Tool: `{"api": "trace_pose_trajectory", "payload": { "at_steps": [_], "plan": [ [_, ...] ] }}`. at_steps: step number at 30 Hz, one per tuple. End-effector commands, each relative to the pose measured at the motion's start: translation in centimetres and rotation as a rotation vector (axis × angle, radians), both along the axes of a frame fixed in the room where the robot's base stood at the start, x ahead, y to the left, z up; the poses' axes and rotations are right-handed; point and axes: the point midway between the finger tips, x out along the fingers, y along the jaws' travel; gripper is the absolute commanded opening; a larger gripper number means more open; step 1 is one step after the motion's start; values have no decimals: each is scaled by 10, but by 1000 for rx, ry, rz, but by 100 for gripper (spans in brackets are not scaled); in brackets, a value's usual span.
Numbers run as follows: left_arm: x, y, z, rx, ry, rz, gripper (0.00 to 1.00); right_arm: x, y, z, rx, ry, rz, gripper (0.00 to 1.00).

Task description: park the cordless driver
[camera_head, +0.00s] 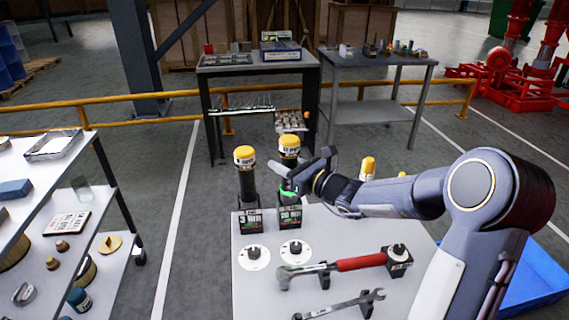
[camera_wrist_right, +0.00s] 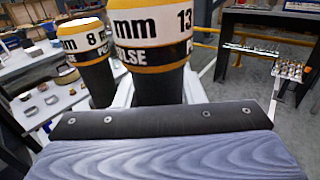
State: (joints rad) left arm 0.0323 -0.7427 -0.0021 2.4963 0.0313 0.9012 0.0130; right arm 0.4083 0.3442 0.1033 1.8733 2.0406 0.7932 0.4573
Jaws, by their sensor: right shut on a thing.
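Two drivers with yellow, white and black banded tops and dark bodies stand upright on the grey table. The left driver (camera_head: 246,172) is in a black labelled holder (camera_head: 248,221). The right driver (camera_head: 289,148) is at a similar holder (camera_head: 290,216); I cannot tell if it is fully seated. My right gripper (camera_head: 290,184) is shut on the right driver, around its body below the banded top. In the right wrist view this driver (camera_wrist_right: 150,40) reads 13 mm, and the other driver (camera_wrist_right: 85,42) reads 8. My left gripper is not in view.
Another yellow-topped thing (camera_head: 368,167) stands partly hidden behind my right arm. A blue bin (camera_head: 535,280) is at right; a shelf cart (camera_head: 75,215) at left.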

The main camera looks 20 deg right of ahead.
Motion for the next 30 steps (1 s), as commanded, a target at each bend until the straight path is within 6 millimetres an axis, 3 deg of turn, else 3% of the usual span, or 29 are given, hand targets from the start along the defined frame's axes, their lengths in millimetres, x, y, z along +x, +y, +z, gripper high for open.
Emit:
{"api": "trace_pose_trajectory", "payload": {
  "at_steps": [30],
  "plan": [
    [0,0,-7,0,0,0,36,0,0,3,0,-5,1,0]
  ]
}}
